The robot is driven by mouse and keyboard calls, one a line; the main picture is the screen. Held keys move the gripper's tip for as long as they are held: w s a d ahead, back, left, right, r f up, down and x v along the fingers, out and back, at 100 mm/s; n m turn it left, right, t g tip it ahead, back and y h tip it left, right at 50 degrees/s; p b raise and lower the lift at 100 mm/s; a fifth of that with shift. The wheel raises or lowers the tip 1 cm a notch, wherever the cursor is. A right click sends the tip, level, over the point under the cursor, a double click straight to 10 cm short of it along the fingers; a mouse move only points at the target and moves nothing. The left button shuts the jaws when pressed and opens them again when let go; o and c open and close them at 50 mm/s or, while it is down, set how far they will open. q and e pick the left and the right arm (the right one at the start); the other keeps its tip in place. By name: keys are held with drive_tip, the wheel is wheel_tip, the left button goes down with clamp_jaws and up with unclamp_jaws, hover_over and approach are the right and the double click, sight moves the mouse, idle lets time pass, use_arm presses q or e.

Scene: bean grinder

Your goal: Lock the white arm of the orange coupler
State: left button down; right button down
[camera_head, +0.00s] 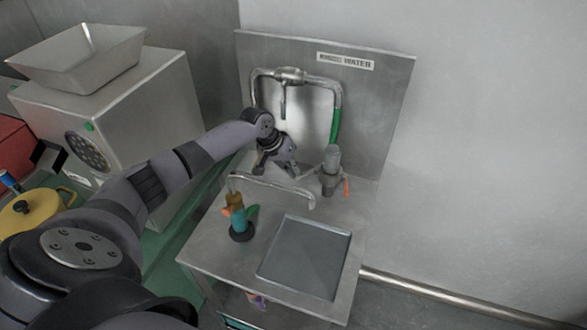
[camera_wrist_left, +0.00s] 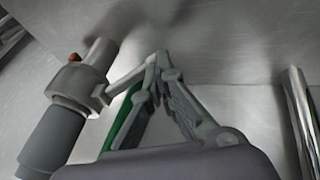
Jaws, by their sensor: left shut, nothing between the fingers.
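The coupler (camera_head: 332,165) is a grey upright cylinder with a collar and an orange lever on its right, at the back right of the steel sink unit. In the left wrist view the coupler (camera_wrist_left: 78,85) is at the left, with a small orange-red end showing beyond its collar. A pale arm (camera_wrist_left: 125,76) sticks out from the collar toward my fingertips. My left gripper (camera_head: 294,170) is just left of the coupler, shut and empty. In the left wrist view its fingertips (camera_wrist_left: 158,58) meet beside the pale arm's end; I cannot tell whether they touch. My right gripper is out of view.
A curved metal tap (camera_head: 275,186) stands in front of my gripper. A teal and orange fitting (camera_head: 240,220) stands left of the basin (camera_head: 305,260). A green hose (camera_head: 336,125) hangs behind the coupler. A steel grinder (camera_head: 110,110) stands at the left.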

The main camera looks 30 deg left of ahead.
sight(297, 177)
use_arm(q)
drive_tip(key=shift+f+h+b, duration=0.25)
drive_tip(key=shift+h+b, duration=0.05)
drive_tip(key=shift+d+f+h+b, duration=0.15)
drive_tip(key=shift+f+h+b, duration=0.45)
drive_tip(key=shift+b, duration=0.15)
drive_tip(key=h+b, duration=0.1)
drive_tip(key=f+t+h+b, duration=0.1)
drive_tip(key=b, duration=0.1)
drive_tip(key=shift+d+f+n, duration=0.1)
drive_tip(key=shift+d+n, duration=0.15)
drive_tip(key=shift+n, duration=0.05)
drive_tip(key=shift+w+d+f+h+b, duration=0.1)
drive_tip(key=shift+d+f+h+b, duration=0.1)
drive_tip(key=shift+h+b, duration=0.45)
drive_tip(key=shift+w+d, duration=0.1)
drive_tip(key=shift+d, duration=0.05)
drive_tip(key=shift+d+b, duration=0.15)
drive_tip(key=shift+b, duration=0.2)
